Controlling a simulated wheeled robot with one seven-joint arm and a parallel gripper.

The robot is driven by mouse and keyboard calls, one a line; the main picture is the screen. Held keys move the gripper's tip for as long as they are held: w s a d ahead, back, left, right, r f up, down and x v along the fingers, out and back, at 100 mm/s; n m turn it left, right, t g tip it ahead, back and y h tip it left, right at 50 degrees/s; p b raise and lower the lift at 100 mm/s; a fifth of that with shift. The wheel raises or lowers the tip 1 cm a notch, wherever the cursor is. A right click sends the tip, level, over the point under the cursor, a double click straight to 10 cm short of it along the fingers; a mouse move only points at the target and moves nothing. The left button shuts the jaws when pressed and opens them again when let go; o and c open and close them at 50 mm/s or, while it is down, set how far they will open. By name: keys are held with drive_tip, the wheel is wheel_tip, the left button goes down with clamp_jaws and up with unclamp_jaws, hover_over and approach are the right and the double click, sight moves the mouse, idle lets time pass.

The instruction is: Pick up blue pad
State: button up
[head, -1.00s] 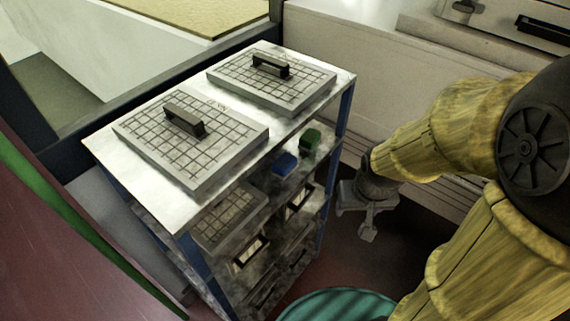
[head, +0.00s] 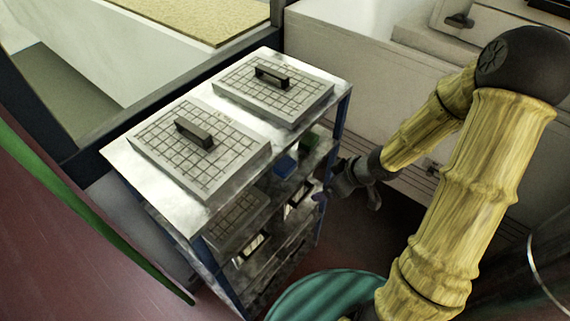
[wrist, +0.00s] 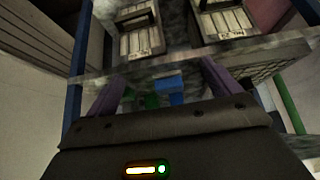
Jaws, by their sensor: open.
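The blue pad (head: 285,166) sits near the front edge of the rack's upper inner shelf, below the top plate, in the head view. A green pad (head: 308,142) is just behind it to the right. My gripper (head: 347,196) is to the right of the rack, at its open side, apart from the pads. In the wrist view the blue pad (wrist: 168,84) shows between the two spread purple fingers, nearer the right one, with green beside it at left. The gripper (wrist: 160,84) is open and empty. The lower part of the wrist view is hidden by the gripper body.
The metal rack (head: 128,170) has blue posts and two gridded trays with dark handles on top. More trays fill its lower shelves. A ribbed teal drum (head: 330,295) stands in front. A pale machine wall (head: 340,75) is behind.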

sight(288, 165)
drive_tip(key=shift+a, duration=0.1)
drive_tip(key=w+a, duration=0.2)
drive_tip(key=a, duration=0.1)
drive_tip(key=w+a, duration=0.3)
drive_tip(key=w+a+p, duration=0.1)
drive_tip(key=w+a, duration=0.1)
drive_tip(key=a, duration=0.1)
drive_tip(key=shift+w+a, duration=0.2)
drive_tip(key=shift+w, duration=0.15)
drive_tip(key=shift+d, duration=0.25)
drive_tip(key=x, duration=0.2)
drive_tip(key=b+x, duration=0.1)
drive_tip(key=x, duration=0.1)
drive_tip(key=shift+s+a, duration=0.25)
drive_tip(key=shift+a, duration=0.05)
drive_tip(key=shift+w+a+f, duration=0.1)
drive_tip(key=shift+w+f, duration=0.15)
drive_tip(key=shift+f, duration=0.2)
drive_tip(key=c, duration=1.1)
